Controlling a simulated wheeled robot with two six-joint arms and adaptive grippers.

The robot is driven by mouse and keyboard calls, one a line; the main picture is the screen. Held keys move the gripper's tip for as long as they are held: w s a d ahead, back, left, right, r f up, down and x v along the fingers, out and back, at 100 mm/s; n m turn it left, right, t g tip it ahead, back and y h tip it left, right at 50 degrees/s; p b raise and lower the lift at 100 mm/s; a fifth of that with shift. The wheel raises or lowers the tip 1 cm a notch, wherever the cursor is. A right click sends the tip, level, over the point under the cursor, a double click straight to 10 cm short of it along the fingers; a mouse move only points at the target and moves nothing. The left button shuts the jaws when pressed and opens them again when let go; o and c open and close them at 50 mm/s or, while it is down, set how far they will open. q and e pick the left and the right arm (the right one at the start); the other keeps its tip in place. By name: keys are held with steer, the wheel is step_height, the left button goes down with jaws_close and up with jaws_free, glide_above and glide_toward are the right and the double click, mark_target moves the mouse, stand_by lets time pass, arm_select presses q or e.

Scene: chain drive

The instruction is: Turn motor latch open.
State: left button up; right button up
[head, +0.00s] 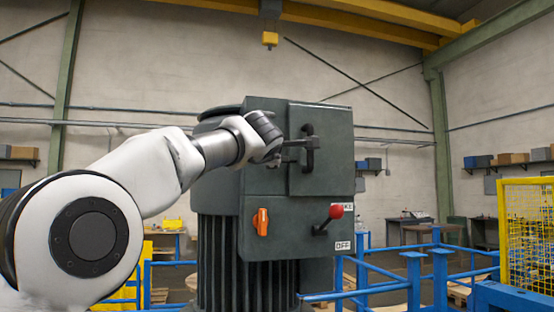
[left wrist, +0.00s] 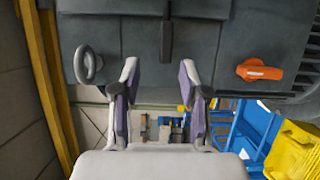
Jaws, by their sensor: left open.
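The motor (head: 225,265) is a dark grey upright housing with a cabinet on its front. A black upright handle (head: 309,148) is on the cabinet door (head: 335,165). An orange knob (head: 262,222) sits lower left and also shows in the left wrist view (left wrist: 258,70). I cannot tell which part is the latch. My left gripper (head: 288,150) is beside the black handle; contact is unclear. In the left wrist view its fingers (left wrist: 158,95) are apart with nothing between them. A grey loop handle (left wrist: 88,65) and a dark bar (left wrist: 167,38) lie beyond them. My right gripper is not in view.
A red-knobbed lever (head: 336,212) is below the door, by an OFF label (head: 342,246). Blue rails (head: 415,262) surround the motor's lower part. A yellow mesh guard (head: 526,230) stands at the right. Workbenches are at the back wall.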

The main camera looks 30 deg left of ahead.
mark_target(284, 160)
arm_select(q)
steer(key=p+x, duration=0.1)
steer(key=x, duration=0.1)
steer(key=p+x, duration=0.1)
steer(key=x, duration=0.2)
steer(key=p+x, duration=0.1)
steer(key=x, duration=0.1)
steer(key=shift+w+f, duration=0.3)
steer(key=shift+w, duration=0.15)
steer(key=shift+w+a, duration=0.15)
steer(key=shift+f, duration=0.1)
jaws_close()
